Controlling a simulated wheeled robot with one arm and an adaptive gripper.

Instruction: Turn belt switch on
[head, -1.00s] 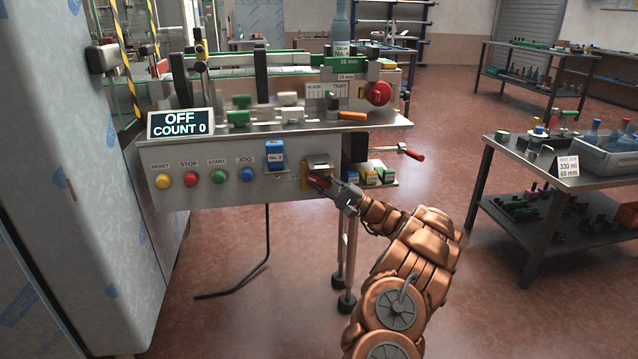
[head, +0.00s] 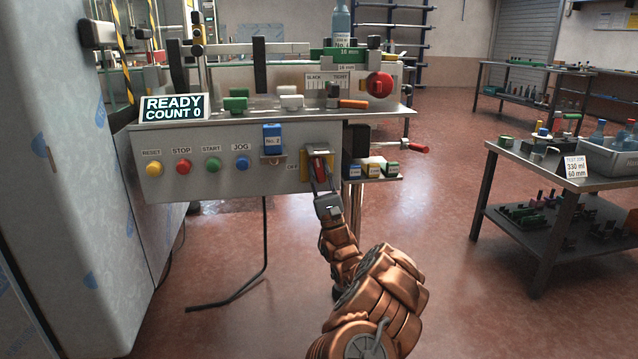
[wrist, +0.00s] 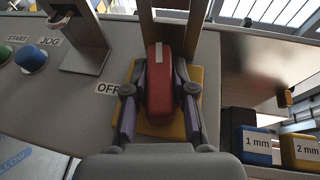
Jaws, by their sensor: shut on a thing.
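The belt switch is a red handle (head: 319,168) on a yellow plate (head: 306,172) at the right end of the machine's front panel, beside an "OFF" label. In the wrist view the red handle (wrist: 159,80) points up the picture, with the yellow plate (wrist: 152,128) behind it. My gripper (head: 321,184) is shut on the handle, one finger on each side in the wrist view (wrist: 160,95). The display (head: 174,107) reads "READY COUNT 0". Part of the plate is hidden behind my fingers.
Left of the switch are the RESET, STOP, START and JOG (head: 242,162) buttons and a blue "No. 2" block (head: 272,139). Small spacer blocks (head: 373,167) sit on a ledge to the right. A red stop knob (head: 380,84) is above.

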